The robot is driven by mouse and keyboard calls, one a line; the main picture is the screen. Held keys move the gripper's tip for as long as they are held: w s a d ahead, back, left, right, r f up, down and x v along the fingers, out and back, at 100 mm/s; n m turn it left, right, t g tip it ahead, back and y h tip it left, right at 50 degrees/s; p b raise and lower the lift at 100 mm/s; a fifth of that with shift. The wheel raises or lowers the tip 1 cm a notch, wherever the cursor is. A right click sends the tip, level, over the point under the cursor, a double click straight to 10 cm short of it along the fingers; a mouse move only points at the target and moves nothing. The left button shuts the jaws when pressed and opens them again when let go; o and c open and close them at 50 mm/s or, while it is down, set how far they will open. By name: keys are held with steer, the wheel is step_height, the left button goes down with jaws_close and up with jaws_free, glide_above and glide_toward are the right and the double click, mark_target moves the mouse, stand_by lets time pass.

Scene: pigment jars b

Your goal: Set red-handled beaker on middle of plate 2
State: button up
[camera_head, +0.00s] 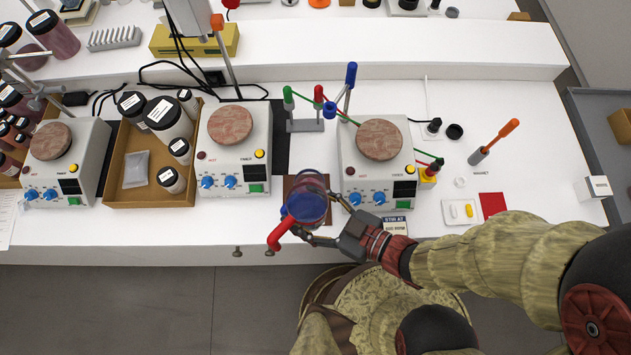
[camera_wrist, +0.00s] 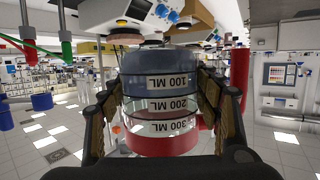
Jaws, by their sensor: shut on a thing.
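My gripper (camera_head: 317,216) is shut on the red-handled beaker (camera_head: 307,206), with a finger on each side of its wall. The beaker is clear, with blue-grey liquid and a red handle (camera_head: 281,234) pointing to the front left. In the wrist view the beaker (camera_wrist: 160,105) fills the space between the fingers and its volume labels appear upside down. It is by the counter's front edge, over a brown mat (camera_head: 291,186). Three hot plates with round brown tops stand left (camera_head: 51,141), middle (camera_head: 230,125) and right (camera_head: 380,139). I cannot read plate numbers. All three tops are bare.
A stand with green, red and blue-capped rods (camera_head: 304,124) stands between the middle and right hot plates. A cardboard tray of jars (camera_head: 135,195) is left of the middle one. Black cables (camera_head: 180,75) run behind. A red-tipped yellow block (camera_head: 428,176) is at right.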

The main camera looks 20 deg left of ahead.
steer(key=s+a+b, duration=0.3)
steer(key=s+a, duration=0.2)
steer(key=a, duration=0.5)
steer(key=s+a+b, duration=0.4)
steer(key=s+a, duration=0.1)
steer(key=a, duration=0.5)
steer(key=shift+a, duration=0.2)
stand_by(0.6)
steer(key=shift+w, duration=0.1)
steer(key=w+a, duration=0.4)
steer(key=w, duration=0.5)
steer(key=w+a, duration=0.4)
steer(key=w, duration=0.5)
steer(key=w+a, duration=0.5)
steer(key=w, duration=0.4)
stand_by(1.1)
